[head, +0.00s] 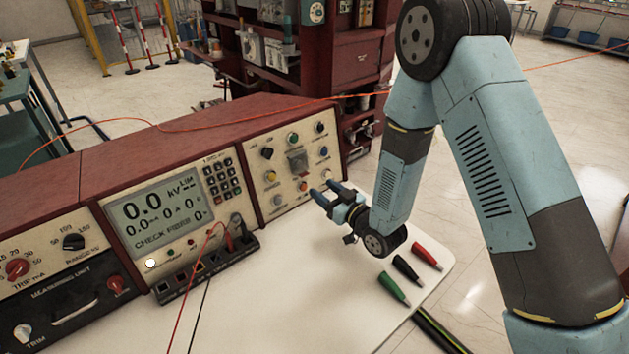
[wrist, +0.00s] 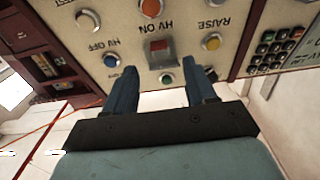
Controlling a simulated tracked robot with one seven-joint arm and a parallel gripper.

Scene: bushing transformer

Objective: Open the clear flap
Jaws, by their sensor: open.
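The clear flap (head: 297,160) is a small see-through cover over a red square switch in the middle of the right-hand control panel. In the wrist view the flap (wrist: 160,50) and its red switch lie ahead, between and beyond my two fingers. The flap looks closed over the switch, though its edges are hard to make out. My gripper (head: 323,193) is open and empty, with its blue fingers pointing at the panel just in front and below the flap. In the wrist view my gripper (wrist: 157,80) shows both fingers apart, with a gap between the tips and the flap.
Coloured knobs and buttons surround the flap, including a yellow one (wrist: 211,42) and a blue one (wrist: 111,60). A display panel (head: 157,213) and keypad stand to the left. Red, black and green connectors (head: 408,268) lie on the white table (head: 290,290). An orange cable crosses the console top.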

